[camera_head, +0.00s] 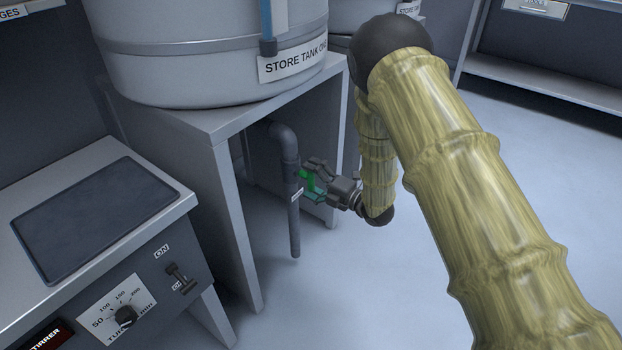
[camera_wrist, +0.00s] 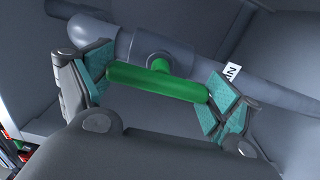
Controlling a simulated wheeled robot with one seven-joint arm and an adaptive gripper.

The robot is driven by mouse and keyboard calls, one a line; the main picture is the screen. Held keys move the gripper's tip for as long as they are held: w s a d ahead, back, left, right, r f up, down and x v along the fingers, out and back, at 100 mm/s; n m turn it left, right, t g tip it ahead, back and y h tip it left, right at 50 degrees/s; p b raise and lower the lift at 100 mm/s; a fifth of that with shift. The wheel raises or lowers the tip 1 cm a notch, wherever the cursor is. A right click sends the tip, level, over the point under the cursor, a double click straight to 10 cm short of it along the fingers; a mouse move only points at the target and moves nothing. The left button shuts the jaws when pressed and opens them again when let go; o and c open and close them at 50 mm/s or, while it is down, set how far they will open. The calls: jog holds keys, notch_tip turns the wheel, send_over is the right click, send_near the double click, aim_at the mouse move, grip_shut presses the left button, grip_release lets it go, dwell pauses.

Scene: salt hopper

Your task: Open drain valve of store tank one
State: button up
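Store tank one (camera_head: 210,65), a large grey drum with a name label, stands on a grey stand. Its grey drain pipe (camera_head: 294,225) bends down beneath it; the pipe also crosses the wrist view (camera_wrist: 282,96). The drain valve's green bar handle (camera_head: 308,179) is beside the pipe. In the wrist view the handle (camera_wrist: 155,84) lies across the pipe's valve body, slightly tilted. My gripper (camera_head: 316,183) is at the valve. Its fingers are wide apart, with teal pads at the handle's two ends (camera_wrist: 160,80). I cannot tell whether both pads touch it.
The tank's stand (camera_head: 235,215) has its top and legs close around the pipe. A bench with a dark pad (camera_head: 95,215), a dial (camera_head: 126,316) and a switch (camera_head: 180,277) stands at left. Open floor (camera_head: 340,300) lies in front, and a shelf unit (camera_head: 550,85) at the back right.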

jog(key=shift+o, duration=0.7)
jog(key=v, duration=1.2)
